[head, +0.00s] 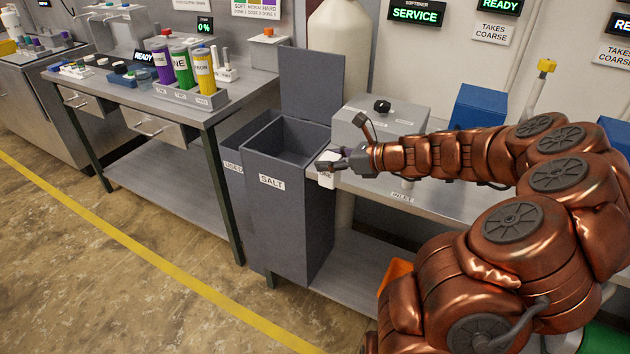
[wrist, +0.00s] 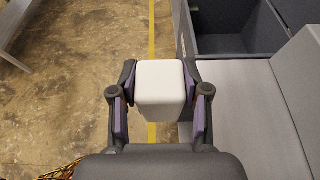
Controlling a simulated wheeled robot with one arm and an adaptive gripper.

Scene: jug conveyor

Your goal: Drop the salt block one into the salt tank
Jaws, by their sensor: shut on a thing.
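A white salt block (wrist: 161,84) is held between the two fingers of my gripper (wrist: 159,95) in the wrist view. In the head view my gripper (head: 347,164) is at the right side of the salt tank, with the white block (head: 327,171) at its tip, partly covered by a finger. The salt tank (head: 272,181) is a tall grey bin marked SALT with its lid (head: 312,83) raised. Its open top also shows at the upper right of the wrist view (wrist: 238,43). The block is beside the opening, not over it.
A grey box with a black knob (head: 381,106) stands on the bench behind my gripper. A second grey bin marked USED (head: 233,168) stands left of the tank, beside a bench with coloured bottles (head: 182,68). The floor in front is clear.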

